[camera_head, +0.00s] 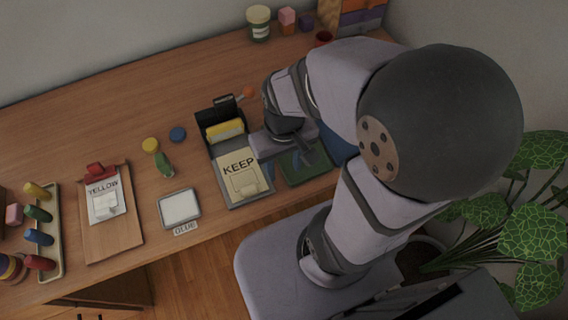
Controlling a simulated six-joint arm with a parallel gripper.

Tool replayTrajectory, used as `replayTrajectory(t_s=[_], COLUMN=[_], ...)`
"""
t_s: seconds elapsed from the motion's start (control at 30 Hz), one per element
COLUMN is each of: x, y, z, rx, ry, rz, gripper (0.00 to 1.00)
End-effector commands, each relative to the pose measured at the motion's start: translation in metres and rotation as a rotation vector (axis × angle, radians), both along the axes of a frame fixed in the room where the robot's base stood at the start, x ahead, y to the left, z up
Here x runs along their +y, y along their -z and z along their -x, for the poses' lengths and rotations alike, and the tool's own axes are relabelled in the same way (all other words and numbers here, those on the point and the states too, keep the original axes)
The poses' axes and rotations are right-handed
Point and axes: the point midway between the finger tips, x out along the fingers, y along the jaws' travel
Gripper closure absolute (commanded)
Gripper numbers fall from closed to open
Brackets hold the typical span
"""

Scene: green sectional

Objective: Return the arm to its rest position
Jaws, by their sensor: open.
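My arm reaches over the right part of the wooden desk (95,127) and hides some of it. My gripper (291,150) points down over the desk. It is open, with its fingers apart and nothing seen between them. It is above and beside a dark green tray (306,168), just right of a grey box labelled KEEP (222,180). The height of the fingertips above the tray cannot be told.
A yellow block (225,129) sits at the box's back. A small green bottle (164,164), yellow lid (150,145), blue lid (178,134), GLUE tray (180,208) and YELLOW clipboard (110,225) lie left. A jar (259,24) stands behind. A plant (530,225) stands right.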

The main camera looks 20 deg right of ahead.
Motion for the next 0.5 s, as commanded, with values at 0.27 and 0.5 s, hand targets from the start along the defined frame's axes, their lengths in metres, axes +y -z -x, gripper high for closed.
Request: replayTrajectory(t_s=[0.27, 0.5], x=[0.0, 0.0], y=[0.0, -0.021], z=[0.0, 0.0], rx=[-0.002, -0.001], ry=[0.005, 0.004], rz=[-0.002, -0.001], gripper=[0.58, 0.58])
